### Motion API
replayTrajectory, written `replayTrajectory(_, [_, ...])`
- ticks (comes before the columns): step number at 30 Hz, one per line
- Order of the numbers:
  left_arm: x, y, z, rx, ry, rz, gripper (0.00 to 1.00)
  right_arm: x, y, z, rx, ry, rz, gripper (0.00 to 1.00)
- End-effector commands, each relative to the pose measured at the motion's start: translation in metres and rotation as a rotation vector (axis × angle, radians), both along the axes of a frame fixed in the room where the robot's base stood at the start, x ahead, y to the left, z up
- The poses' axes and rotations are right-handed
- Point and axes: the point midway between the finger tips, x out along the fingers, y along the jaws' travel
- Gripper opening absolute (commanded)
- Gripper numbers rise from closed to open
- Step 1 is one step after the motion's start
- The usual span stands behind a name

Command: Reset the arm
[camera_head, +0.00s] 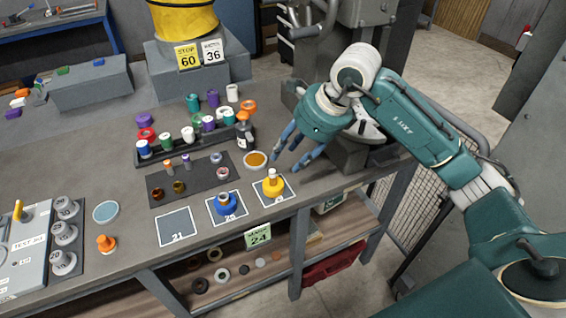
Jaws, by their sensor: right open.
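My right gripper (296,156) is at the end of my teal right arm (412,122), which comes in from the right. The gripper is open and empty, its blue-grey fingers pointing down and left above the right part of the grey workbench (130,190). Below and left of the fingers stands a yellow round piece (273,184) with a light upright top, on a white-edged card. A shallow dish with orange contents (256,160) lies left of the fingers, apart from them. My left gripper is not in view.
A blue piece (226,204) stands on a card beside an empty card marked 21 (178,228). Behind are a dark rack (170,152) of coloured spools and a dark bottle (245,134). A grey machine (350,150) stands close behind my gripper. A test box (28,262) is at left.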

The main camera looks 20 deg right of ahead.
Motion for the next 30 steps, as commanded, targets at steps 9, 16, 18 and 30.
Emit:
replayTrajectory(9, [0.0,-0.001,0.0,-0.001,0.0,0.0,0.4,-0.006,-0.004,0.014,0.001,0.0,0.001,0.4])
replayTrajectory(16, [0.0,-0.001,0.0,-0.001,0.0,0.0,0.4,-0.006,0.0,0.014,0.011,-0.001,0.005,0.4])
replayTrajectory(18, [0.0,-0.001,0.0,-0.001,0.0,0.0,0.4,-0.007,0.013,0.012,0.05,-0.005,0.023,0.4])
replayTrajectory(30, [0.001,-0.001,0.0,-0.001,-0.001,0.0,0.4,-0.058,0.23,0.114,1.116,-0.02,0.107,0.4])
